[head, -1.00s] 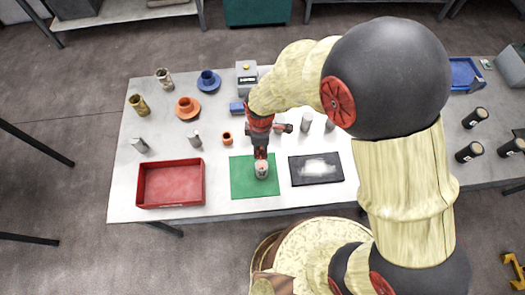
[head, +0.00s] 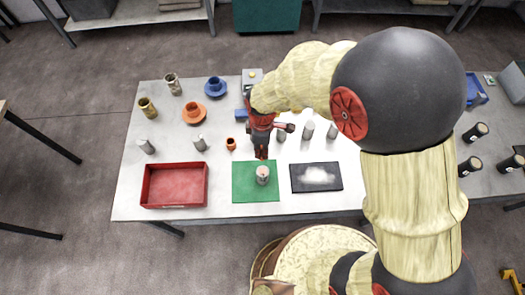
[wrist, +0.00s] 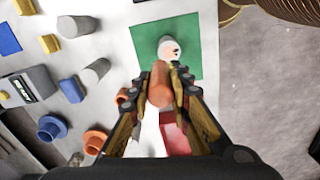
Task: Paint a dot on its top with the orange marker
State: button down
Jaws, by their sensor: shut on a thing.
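A grey cylinder (head: 263,176) stands upright on the green mat (head: 241,193). In the wrist view the cylinder (wrist: 168,47) has a pale top with small dark and reddish marks, too small to read clearly. My gripper (head: 262,155) is just above and behind the cylinder in the head view. In the wrist view my gripper (wrist: 162,76) is shut on the orange marker (wrist: 159,88), which points towards the cylinder. The marker's tip is hard to make out, and a small gap seems to separate it from the cylinder.
A red tray (head: 174,186) lies left of the mat, and a black tray with white powder (head: 317,178) lies right.

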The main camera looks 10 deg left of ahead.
jog(key=shift+f+b, duration=0.2)
jog(key=shift+b, duration=0.8)
jog(key=shift+s+d+b, duration=0.1)
jog(key=shift+b, duration=0.4)
